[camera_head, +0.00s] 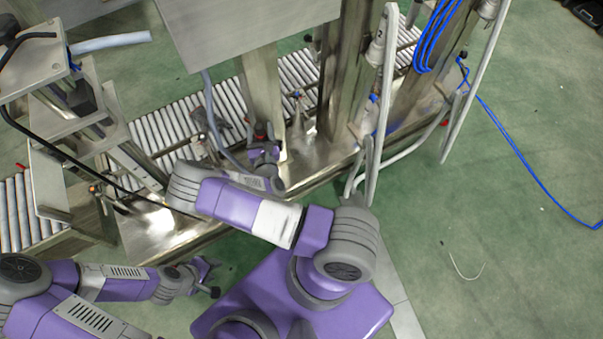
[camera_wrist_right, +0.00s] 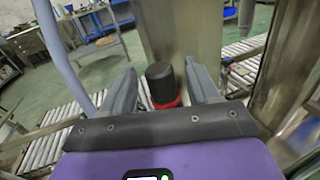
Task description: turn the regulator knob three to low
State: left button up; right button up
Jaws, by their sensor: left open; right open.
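A black regulator knob with a red collar (camera_wrist_right: 162,82) stands upright between the two fingers of my right gripper (camera_wrist_right: 165,90) in the right wrist view. The fingers are open on either side of it, and I cannot tell whether either one touches it. No number or setting mark is readable on it. In the head view the knob (camera_head: 261,130) is small, just beyond my right gripper (camera_head: 264,148) at the metal post. My left gripper (camera_head: 208,278) is open and empty at the lower left, in front of the machine's edge and away from the knob.
A metal post (camera_head: 262,95) rises behind the knob. A grey hose (camera_head: 213,110) hangs just left of my right gripper. Roller conveyor (camera_head: 170,125) runs behind. Pale pipes (camera_head: 385,100) stand to the right. Green floor (camera_head: 500,220) at the right is mostly clear, with a blue cable (camera_head: 530,170).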

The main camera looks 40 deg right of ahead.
jog(key=shift+a+f+m+g+h+b, duration=0.15)
jog(key=shift+f+m+g+h+b, duration=0.15)
jog(key=shift+m+h+b, duration=0.25)
jog(key=p+v, duration=0.3)
jog(key=v, duration=0.4)
jog(key=s+d+f+m+g+h, duration=0.1)
jog(key=s+d+f+m+g, duration=0.2)
jog(key=s+m+g, duration=0.35)
jog(key=s+d+f+m+g+h, duration=0.15)
jog(key=s+f+m+g, duration=0.25)
jog(key=s+g, duration=0.5)
pick_arm(q)
jog(key=shift+a+r, duration=0.15)
jog(key=shift+r, duration=0.25)
pick_arm(e)
jog(key=s+a+f+m+g+y, duration=0.4)
jog(key=s+a+m+y, duration=0.2)
jog(key=s+a+y, duration=0.2)
jog(key=shift+s+a, duration=0.3)
jog(key=shift+a, duration=0.45)
jog(key=shift+f+g, duration=0.15)
jog(key=shift+g, duration=0.1)
